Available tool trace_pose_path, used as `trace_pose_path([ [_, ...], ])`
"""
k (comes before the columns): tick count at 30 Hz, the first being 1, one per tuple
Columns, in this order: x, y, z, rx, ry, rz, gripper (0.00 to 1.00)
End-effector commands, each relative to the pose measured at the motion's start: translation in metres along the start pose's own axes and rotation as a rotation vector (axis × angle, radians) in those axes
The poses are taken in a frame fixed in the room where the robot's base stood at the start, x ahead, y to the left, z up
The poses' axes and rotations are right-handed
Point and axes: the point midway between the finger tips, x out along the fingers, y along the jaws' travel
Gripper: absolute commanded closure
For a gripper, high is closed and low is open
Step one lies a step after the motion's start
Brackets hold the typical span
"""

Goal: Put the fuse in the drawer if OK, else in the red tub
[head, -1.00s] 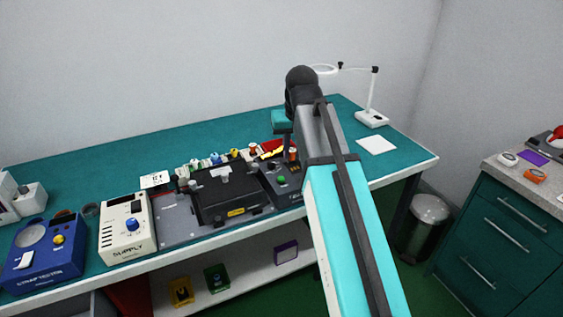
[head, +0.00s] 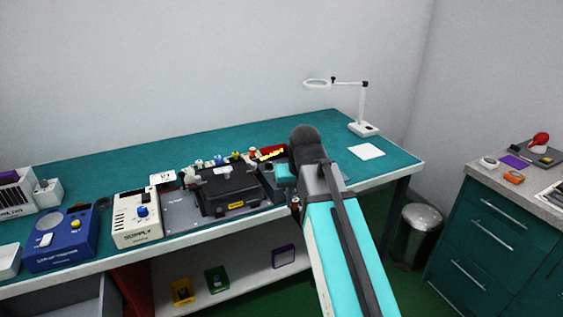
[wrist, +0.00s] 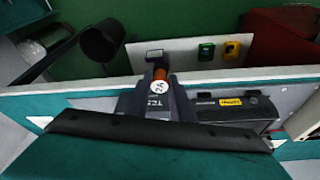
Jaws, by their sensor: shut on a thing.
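My gripper (head: 296,200) is mostly hidden behind my arm in the head view, by the bench's front edge on the right. In the wrist view my gripper (wrist: 157,62) is shut on the fuse (wrist: 160,75), an orange-brown cylinder with a white round label that seems to read 2A. It is held near the bench edge, with a dark device behind it. A red item with yellow on it (head: 271,153) lies at the back of the bench; I cannot tell if it is the tub. A grey compartment (head: 75,302) shows under the bench at lower left.
The bench holds a black fixture (head: 227,190), a cream supply box (head: 137,217), a blue box (head: 62,238) and a magnifier lamp (head: 362,129). A metal bin (head: 418,225) and a drawer cabinet (head: 490,235) with shut drawers stand at right. A red panel (head: 133,285) is below.

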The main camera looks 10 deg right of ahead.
Motion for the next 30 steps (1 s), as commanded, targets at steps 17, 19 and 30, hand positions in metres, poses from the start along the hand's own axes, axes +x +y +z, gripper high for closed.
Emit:
trace_pose_path([
  [17,0.045,0.006,0.041,0.008,0.0,0.002,1.0],
  [19,0.045,0.007,0.041,0.009,0.0,0.003,1.0],
  [30,0.045,0.008,0.041,0.01,0.0,0.003,1.0],
])
